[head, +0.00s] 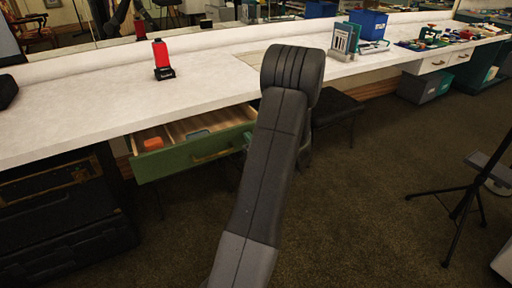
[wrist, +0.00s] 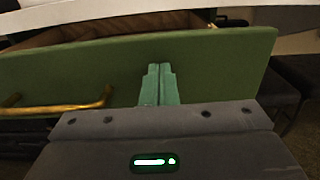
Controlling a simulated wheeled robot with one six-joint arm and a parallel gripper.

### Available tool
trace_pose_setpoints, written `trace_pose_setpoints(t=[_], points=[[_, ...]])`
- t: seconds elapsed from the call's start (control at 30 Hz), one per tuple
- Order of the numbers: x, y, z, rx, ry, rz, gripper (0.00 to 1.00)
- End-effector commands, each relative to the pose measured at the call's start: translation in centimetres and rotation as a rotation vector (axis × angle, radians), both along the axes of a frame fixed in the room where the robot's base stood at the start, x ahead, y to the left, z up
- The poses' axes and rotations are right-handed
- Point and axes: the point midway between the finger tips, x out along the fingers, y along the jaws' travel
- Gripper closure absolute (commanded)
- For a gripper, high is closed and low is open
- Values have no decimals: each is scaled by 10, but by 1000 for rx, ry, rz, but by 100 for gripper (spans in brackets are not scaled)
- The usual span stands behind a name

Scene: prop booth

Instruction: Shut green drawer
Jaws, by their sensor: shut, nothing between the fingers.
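The green drawer (head: 185,158) hangs pulled out under the white counter in the head view, with an orange item and a grey-blue item inside. Its green front panel (wrist: 220,62) fills much of the wrist view, with the open wooden inside showing above it. The brass handle (wrist: 62,104) is at the left of the wrist view. My gripper (wrist: 159,68) is shut and empty, its fingertips in front of the panel to the right of the handle. I cannot tell whether they touch it. In the head view my arm hides most of the gripper.
The white counter (head: 100,105) runs above the drawer, bearing a red bottle-like item (head: 162,58) and a blue bin (head: 368,23). A black case (head: 62,225) stands below left. A dark stool (head: 337,106) is right of the drawer. A tripod (head: 465,200) stands at far right; carpet between is clear.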

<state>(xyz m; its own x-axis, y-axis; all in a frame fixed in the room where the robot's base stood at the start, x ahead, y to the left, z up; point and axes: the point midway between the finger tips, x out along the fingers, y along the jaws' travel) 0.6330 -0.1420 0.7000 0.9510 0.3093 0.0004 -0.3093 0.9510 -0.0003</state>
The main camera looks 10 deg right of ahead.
Motion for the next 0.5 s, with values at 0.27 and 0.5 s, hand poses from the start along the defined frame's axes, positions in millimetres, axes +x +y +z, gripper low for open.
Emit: trace_pose_setpoints(t=[0.27,0.5], points=[[73,25,-2,-1,-3,4,100],[128,43,-2,-1,0,3,100]])
